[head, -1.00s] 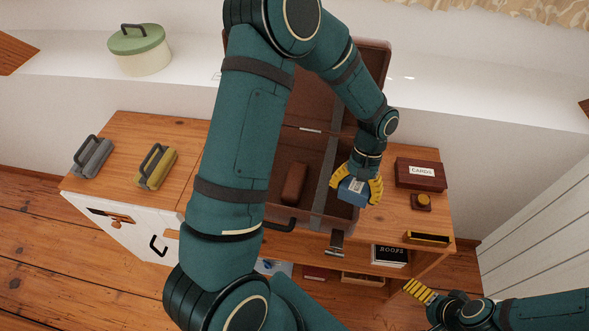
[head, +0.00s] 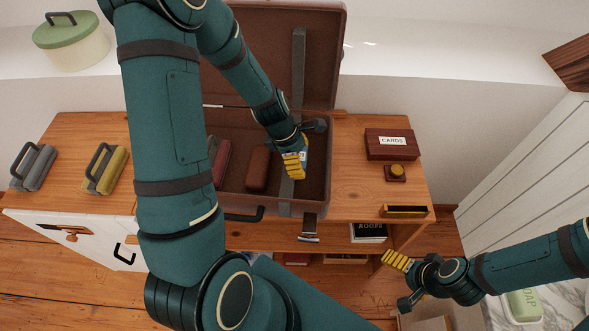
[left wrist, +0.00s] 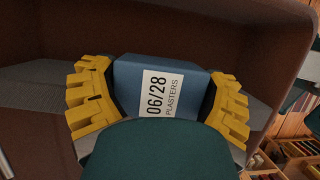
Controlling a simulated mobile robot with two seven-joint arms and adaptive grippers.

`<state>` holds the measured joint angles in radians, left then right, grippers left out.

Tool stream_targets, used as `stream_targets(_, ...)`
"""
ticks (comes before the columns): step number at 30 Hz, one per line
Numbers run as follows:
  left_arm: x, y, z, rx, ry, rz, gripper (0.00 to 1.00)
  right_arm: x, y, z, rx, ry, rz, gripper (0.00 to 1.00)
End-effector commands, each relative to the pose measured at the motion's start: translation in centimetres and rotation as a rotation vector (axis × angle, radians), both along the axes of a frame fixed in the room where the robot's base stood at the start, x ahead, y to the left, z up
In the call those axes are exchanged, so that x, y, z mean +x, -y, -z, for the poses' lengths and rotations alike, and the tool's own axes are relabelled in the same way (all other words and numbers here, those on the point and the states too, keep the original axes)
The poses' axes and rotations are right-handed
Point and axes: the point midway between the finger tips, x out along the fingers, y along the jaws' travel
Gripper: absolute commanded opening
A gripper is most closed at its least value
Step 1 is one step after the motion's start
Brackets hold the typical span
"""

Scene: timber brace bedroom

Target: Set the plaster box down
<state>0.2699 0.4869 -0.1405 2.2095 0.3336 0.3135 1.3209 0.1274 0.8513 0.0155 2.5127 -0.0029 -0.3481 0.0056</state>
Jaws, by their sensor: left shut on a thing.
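The plaster box (left wrist: 190,78) is blue with a white label reading "06/28 PLASTERS". In the left wrist view it sits between the yellow fingers of my left gripper (left wrist: 158,100), which is shut on it. In the head view my left gripper (head: 295,165) is over the right part of the open brown suitcase (head: 325,185), and its fingers mostly hide the box. I cannot tell whether the box touches the suitcase floor. My right gripper (head: 396,262) is in front of the cabinet, away from the box; its opening is unclear.
A brown case (head: 258,168) and a reddish item (head: 220,160) lie in the suitcase, left of my left gripper. A cards box (head: 392,144), a small knobbed block (head: 396,173) and a black-and-yellow tray (head: 404,211) stand to its right. Grey (head: 34,167) and yellow (head: 106,169) handled objects stand left.

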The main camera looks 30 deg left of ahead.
Motion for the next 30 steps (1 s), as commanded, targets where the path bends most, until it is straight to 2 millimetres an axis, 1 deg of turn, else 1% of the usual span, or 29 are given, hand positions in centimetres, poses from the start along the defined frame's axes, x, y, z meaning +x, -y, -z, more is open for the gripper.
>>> stream_targets(5,0.0,0.0,1.3,-0.001,-0.001,0.003,0.42,0.1,0.0,0.5,0.000,0.003,0.001,1.00)
stream_targets(9,0.0,0.0,3.3,-0.001,-0.002,0.003,0.42,0.3,0.0,1.2,-0.001,0.007,0.002,1.00)
stream_targets(12,0.0,0.0,4.2,-0.001,0.001,0.003,0.42,0.3,0.0,1.5,-0.001,0.008,0.002,1.00)
stream_targets(22,0.0,0.1,4.4,-0.001,0.001,0.005,0.42,0.4,0.0,1.6,-0.001,0.009,0.002,1.00)
stream_targets(23,0.0,0.1,4.4,-0.001,0.001,0.004,0.88,0.4,0.1,1.6,-0.001,0.009,0.002,1.00)
stream_targets(24,0.0,0.1,4.3,-0.001,0.001,0.005,1.00,0.4,0.1,1.5,-0.001,0.009,0.002,1.00)
stream_targets(30,0.0,0.1,4.3,-0.001,0.001,0.005,1.00,0.4,0.0,1.5,-0.001,0.009,0.002,1.00)
